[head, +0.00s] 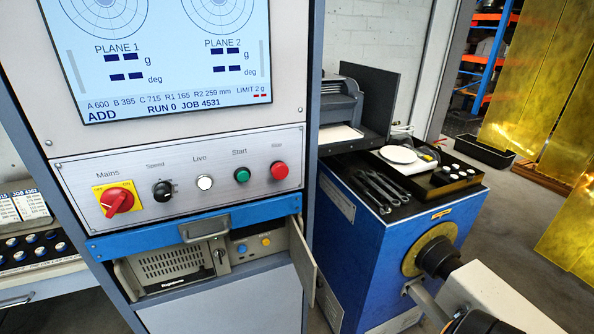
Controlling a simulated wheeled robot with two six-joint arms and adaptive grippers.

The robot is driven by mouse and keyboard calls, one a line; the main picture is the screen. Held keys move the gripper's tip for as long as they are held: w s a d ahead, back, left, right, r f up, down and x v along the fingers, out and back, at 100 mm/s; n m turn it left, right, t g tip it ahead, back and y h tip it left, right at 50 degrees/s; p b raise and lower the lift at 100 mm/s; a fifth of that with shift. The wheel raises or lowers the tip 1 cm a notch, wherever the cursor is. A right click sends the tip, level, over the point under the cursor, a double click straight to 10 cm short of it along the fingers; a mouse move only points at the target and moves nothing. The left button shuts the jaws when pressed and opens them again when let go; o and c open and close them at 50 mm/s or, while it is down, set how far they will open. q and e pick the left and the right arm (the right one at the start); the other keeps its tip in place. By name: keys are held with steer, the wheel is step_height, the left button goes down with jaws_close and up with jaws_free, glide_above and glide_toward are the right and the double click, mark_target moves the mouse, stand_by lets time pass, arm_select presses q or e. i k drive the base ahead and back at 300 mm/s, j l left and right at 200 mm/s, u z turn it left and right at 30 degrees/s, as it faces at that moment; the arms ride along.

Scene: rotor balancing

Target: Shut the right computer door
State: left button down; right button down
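The right computer door (303,262) is a narrow beige panel at the right side of the computer bay, under the control panel. It stands open, swung outward and seen nearly edge-on. The left door (127,281) also stands open at the bay's left side. Neither of my grippers shows in the head view.
Above the bay are a blue ledge with a handle (204,229) and a panel with a red mains switch (117,201). A blue machine housing (375,262) with wrenches (383,187) on top stands to the right. Some floor (540,215) is clear at far right.

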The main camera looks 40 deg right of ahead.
mark_target(306, 266)
steer(key=i+l, duration=0.1)
steer(key=l, duration=1.5)
steer(key=i+u, duration=0.05)
steer(key=i, duration=0.05)
